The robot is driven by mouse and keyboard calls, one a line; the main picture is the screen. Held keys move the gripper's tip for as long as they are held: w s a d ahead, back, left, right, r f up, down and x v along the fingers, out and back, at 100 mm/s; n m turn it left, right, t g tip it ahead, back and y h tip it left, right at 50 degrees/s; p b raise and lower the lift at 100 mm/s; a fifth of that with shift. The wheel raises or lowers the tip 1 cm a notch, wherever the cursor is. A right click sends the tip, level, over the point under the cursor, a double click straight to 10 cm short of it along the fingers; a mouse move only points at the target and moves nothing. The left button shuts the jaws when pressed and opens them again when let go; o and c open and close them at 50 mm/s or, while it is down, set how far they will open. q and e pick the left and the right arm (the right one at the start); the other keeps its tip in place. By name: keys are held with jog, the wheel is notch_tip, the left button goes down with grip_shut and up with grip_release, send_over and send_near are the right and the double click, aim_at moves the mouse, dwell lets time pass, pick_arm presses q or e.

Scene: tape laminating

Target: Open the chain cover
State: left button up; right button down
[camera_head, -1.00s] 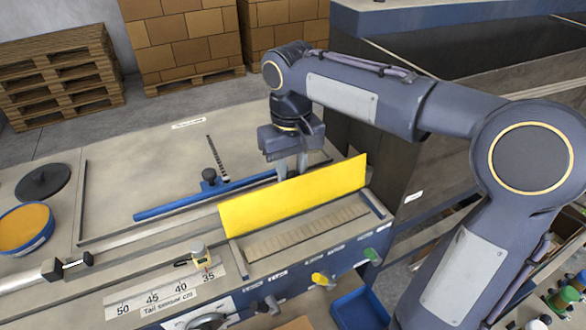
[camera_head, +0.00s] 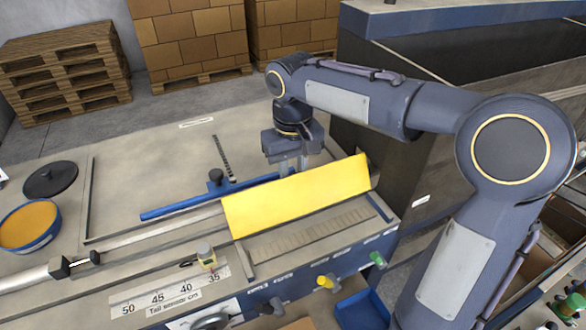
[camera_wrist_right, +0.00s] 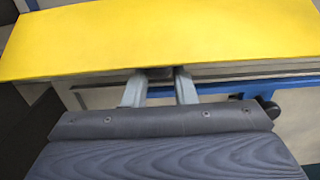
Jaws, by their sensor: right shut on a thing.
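The chain cover is a long flat yellow plate (camera_head: 298,195) on the right part of the machine. It stands raised and tilted along the back side of the chain bed (camera_head: 305,232), which lies uncovered in front of it. My right gripper (camera_head: 287,170) points down behind the cover; the cover hides its fingertips in the head view. In the right wrist view the yellow cover (camera_wrist_right: 160,35) spans the top, and the two fingers of my right gripper (camera_wrist_right: 159,82) reach its near edge, shut with a small dark part between them. My left gripper is not in view.
A blue bar (camera_head: 195,204) lies behind the cover on the machine top. A small sensor block (camera_head: 206,257) stands by the printed scale (camera_head: 165,292). A round blue-rimmed container (camera_head: 28,227) and a dark disc (camera_head: 50,180) are at left. A dark cabinet stands at right.

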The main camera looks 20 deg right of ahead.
jog(key=shift+s+f, duration=0.1)
jog(key=shift+f, duration=0.1)
jog(key=c, duration=1.1)
grip_release()
jog(key=shift+c, duration=0.2)
jog(key=shift+r, duration=0.1)
notch_tip(320, 180, up, 8)
jog(key=shift+f, duration=0.1)
jog(key=shift+s, duration=0.1)
